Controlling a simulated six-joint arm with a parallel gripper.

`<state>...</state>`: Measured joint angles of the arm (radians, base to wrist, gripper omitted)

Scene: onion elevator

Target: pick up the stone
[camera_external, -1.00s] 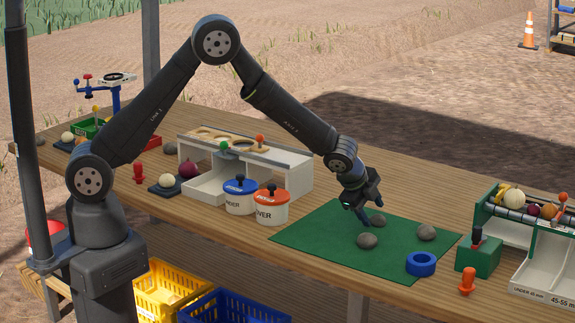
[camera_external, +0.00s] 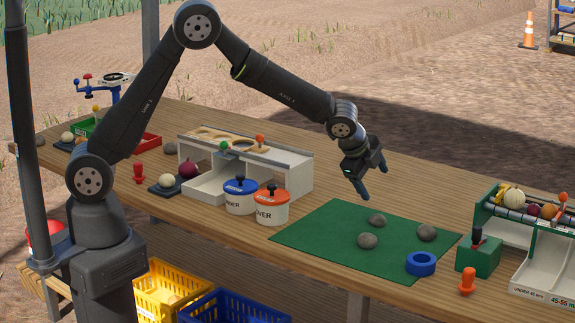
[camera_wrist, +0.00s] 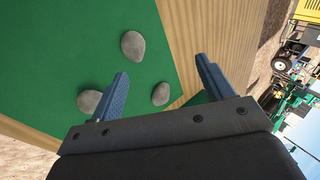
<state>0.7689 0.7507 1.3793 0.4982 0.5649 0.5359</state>
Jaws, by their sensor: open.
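Three grey stones lie on a green mat (camera_external: 310,240). One stone (camera_external: 377,220) is toward the back, one stone (camera_external: 367,241) toward the front, and one stone (camera_external: 427,232) to the right. My gripper (camera_external: 361,196) is open and empty, above the mat's back edge and a little behind the back stone, touching none. In the wrist view, my gripper (camera_wrist: 162,88) shows its two fingers apart. The stones there are an upper stone (camera_wrist: 133,45), a small stone (camera_wrist: 160,94) between the fingers' lines, and a left stone (camera_wrist: 89,101) partly beside the left finger.
Blue-lidded (camera_external: 240,197) and orange-lidded pots (camera_external: 271,207) stand left. The table behind the mat is clear.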

